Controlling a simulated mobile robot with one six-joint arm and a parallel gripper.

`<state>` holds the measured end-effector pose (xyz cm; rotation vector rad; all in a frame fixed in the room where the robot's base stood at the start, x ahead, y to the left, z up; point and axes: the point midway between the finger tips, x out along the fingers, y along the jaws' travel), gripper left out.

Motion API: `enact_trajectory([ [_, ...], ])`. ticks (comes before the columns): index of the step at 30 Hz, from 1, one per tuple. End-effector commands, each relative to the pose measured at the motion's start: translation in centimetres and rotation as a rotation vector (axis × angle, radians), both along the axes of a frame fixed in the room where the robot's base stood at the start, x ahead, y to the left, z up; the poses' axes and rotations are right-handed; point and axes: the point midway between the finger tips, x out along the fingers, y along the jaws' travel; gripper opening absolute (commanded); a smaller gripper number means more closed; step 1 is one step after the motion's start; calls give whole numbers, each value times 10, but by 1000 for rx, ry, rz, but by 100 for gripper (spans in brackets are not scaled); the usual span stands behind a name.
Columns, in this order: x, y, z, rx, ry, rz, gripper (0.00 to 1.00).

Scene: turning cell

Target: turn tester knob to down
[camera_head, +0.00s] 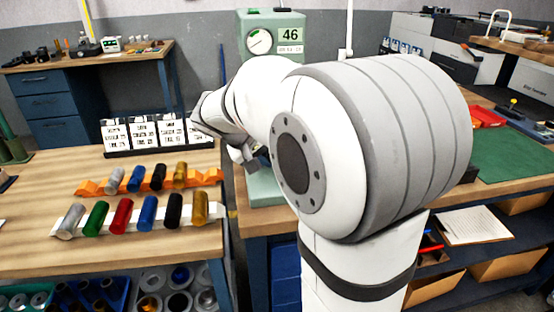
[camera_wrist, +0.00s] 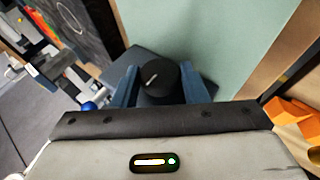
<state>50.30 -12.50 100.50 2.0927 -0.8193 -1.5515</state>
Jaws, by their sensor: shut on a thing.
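The tester (camera_head: 257,40) is a pale green cabinet with a round gauge and a "46" label, partly hidden behind my arm in the head view. Its pale green face (camera_wrist: 215,40) fills the upper right of the wrist view. The tester knob (camera_wrist: 160,77) is round and black with a short white mark slanting up to the right in that picture. My gripper (camera_wrist: 158,92) has its two blue fingers on either side of the knob, shut on it. In the head view my gripper (camera_head: 243,155) is small in front of the tester, and the knob is hidden.
The left table holds an orange rack (camera_head: 92,188) and a white rack (camera_head: 180,222) of coloured cylinders, with white boxes (camera_head: 145,135) behind. A gap separates it from the tester's bench.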

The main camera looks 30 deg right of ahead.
Motion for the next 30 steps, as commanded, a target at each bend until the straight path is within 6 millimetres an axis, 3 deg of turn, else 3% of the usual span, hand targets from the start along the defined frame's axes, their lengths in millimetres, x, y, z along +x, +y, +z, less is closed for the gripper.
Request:
enact_trajectory([
  [13,-1,-1,-1,-10,7,-3,17],
  [14,-1,-1,-1,-10,7,-3,42],
  [18,-1,-1,-1,-9,6,-2,53],
  [21,-1,-1,-1,-9,5,-2,60],
  [30,-1,3,4,-8,3,0,60],
])
